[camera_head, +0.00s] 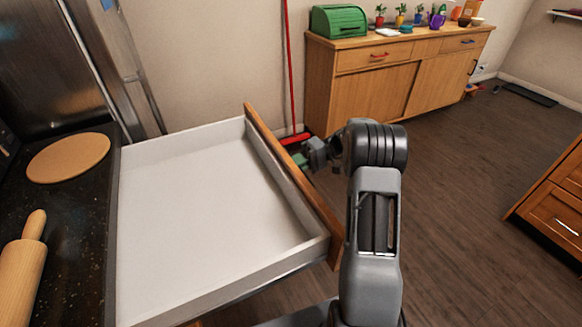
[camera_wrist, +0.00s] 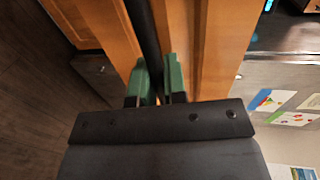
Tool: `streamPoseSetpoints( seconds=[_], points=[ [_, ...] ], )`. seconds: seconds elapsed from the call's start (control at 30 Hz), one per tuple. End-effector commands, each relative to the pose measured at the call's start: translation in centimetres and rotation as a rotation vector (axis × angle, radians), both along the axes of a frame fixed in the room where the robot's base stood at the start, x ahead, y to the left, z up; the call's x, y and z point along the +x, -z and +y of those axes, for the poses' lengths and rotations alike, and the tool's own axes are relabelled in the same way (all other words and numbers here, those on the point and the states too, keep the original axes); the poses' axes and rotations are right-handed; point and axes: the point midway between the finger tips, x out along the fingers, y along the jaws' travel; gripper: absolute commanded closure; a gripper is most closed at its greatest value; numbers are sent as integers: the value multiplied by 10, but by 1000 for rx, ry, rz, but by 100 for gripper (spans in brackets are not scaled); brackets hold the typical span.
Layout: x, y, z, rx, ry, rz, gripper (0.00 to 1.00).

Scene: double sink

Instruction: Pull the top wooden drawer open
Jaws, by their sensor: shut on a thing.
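The top wooden drawer (camera_head: 215,195) is pulled well out from under the dark countertop in the head view. Its white inside is empty and its wooden front (camera_head: 295,185) faces right. My gripper (camera_head: 300,158) is at the outer side of the drawer front, its fingertips partly hidden by the front and my wrist. In the wrist view my gripper's green fingers (camera_wrist: 156,82) are shut on the dark bar handle (camera_wrist: 144,40), which runs along the wooden front.
The dark countertop (camera_head: 85,205) at left holds a round wooden board (camera_head: 68,157) and a rolling pin (camera_head: 22,255). A wooden sideboard (camera_head: 385,75) stands at the back, with a red pole (camera_head: 288,70) beside it. The floor at right is mostly clear.

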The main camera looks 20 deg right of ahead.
Motion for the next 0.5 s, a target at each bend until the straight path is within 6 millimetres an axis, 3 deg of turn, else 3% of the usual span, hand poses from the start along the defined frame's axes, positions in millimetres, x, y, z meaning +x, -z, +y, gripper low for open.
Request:
streamPoseSetpoints(
  seconds=[0.47, 0.5],
  points=[
    [1, -2, -2, 2, -8, -5, 100],
    [1, -2, -3, 2, -8, -5, 86]
  ],
)
